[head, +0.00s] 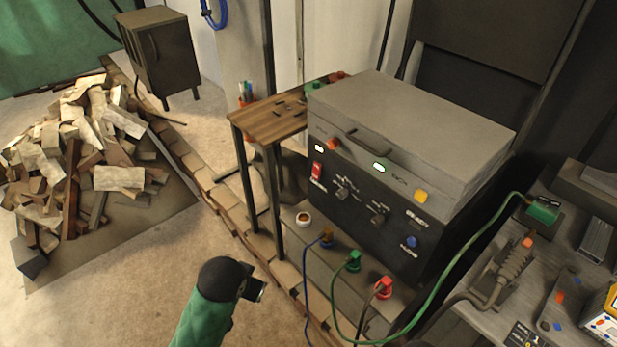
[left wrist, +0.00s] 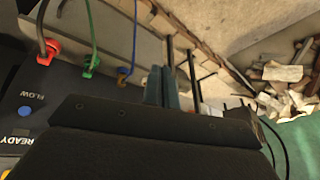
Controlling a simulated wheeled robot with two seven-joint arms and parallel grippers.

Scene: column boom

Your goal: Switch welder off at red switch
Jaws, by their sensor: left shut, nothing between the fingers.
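The welder (head: 352,215) is a grey-topped box with a black front panel, standing right of centre in the head view. Its red switch (head: 317,170) is at the panel's left end, under a small white light; which way it is tipped is too small to tell. In the left wrist view the gripper (left wrist: 163,85) hides most of the panel, and the switch does not show. My right gripper is out of view.
Blue, green and red plugs (head: 384,288) with cables stand out in front of the welder's base. A narrow wooden table (head: 262,122) is left of the welder. A bench (head: 480,312) with a torch is at right. A wood pile (head: 85,165) lies at left, with open floor between.

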